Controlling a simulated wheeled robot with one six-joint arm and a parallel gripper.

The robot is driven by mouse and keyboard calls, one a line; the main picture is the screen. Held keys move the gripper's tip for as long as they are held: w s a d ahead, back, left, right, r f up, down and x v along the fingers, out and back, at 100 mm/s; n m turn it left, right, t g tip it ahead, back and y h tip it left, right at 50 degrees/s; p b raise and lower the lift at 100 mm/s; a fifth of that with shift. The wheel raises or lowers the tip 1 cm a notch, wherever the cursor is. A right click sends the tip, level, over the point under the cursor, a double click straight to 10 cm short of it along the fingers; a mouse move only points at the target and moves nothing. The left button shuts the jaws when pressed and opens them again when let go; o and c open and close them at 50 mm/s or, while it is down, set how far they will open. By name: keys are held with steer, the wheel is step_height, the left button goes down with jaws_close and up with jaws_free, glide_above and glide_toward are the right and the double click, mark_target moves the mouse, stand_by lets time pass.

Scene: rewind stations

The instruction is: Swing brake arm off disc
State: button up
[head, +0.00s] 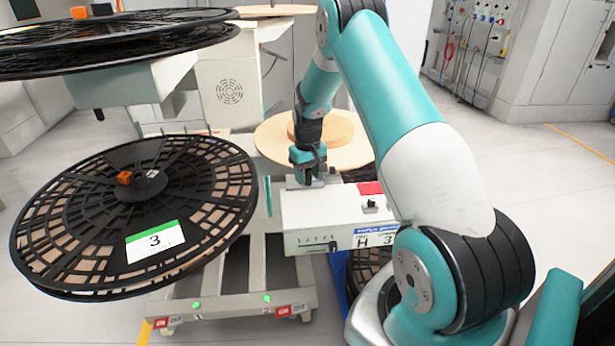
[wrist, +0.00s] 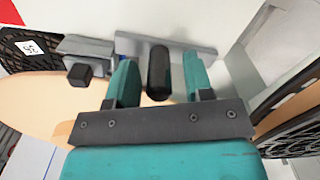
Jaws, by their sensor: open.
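My gripper (head: 308,168) reaches down beside a tan disc (head: 345,150) in the head view. In the wrist view, its two teal fingers (wrist: 160,65) are open, one on each side of a black cylindrical handle (wrist: 158,75). A gap shows on both sides of the handle. A grey metal bar (wrist: 195,50), which looks like the brake arm, runs behind the handle and has a grey block with a black knob (wrist: 79,71) at its left. The tan disc (wrist: 40,100) lies below and left of the bar. Whether the arm touches the disc cannot be told.
A large black reel (head: 90,215) labelled 3 stands at the left, with another black reel (head: 120,40) above it. A white box (head: 310,222) with a red patch sits just below my gripper. Open floor (head: 560,200) lies to the right.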

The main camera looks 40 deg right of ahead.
steer(key=shift+f, duration=0.35)
jaws_close()
